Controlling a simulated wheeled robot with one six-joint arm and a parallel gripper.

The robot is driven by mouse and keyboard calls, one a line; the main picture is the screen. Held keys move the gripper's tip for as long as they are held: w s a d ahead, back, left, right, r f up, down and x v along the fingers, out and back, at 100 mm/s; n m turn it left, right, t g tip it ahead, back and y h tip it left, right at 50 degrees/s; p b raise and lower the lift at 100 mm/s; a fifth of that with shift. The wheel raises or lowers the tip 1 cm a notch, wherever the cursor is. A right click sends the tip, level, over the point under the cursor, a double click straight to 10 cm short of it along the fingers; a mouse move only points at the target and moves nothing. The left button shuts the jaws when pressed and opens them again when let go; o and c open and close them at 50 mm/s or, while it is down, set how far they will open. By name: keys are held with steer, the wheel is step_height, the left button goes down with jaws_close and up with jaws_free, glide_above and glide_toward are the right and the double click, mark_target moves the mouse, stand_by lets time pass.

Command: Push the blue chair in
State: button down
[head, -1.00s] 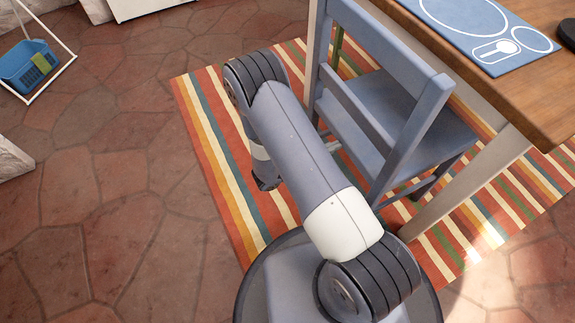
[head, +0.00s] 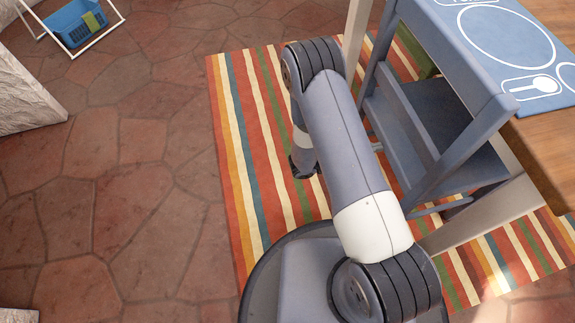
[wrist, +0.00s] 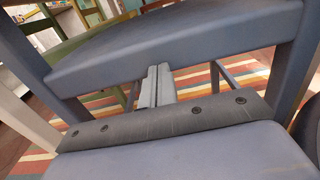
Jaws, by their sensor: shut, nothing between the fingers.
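The blue chair (head: 474,123) stands at the right in the head view, its backrest against or very close to the table edge and its seat partly under the tabletop. The wooden table (head: 545,150) is beyond it. In the wrist view, a blue rail of the chair (wrist: 175,45) crosses just ahead of my gripper (wrist: 158,72). The fingers are together with nothing between them, and their tips reach close to the rail's lower edge. I cannot tell whether they touch it.
A striped rug (head: 237,130) lies under the chair and my arm. A blue placemat (head: 500,45) lies on the table. A green chair (wrist: 75,42) is beyond. A blue basket on a white frame (head: 75,25) stands far left. Stone floor at left is open.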

steer(key=b+v, duration=0.1)
steer(key=v, duration=0.8)
steer(key=shift+a, duration=0.15)
steer(key=p+x, duration=0.1)
steer(key=x, duration=0.6)
stand_by(0.8)
steer(key=shift+d, duration=0.2)
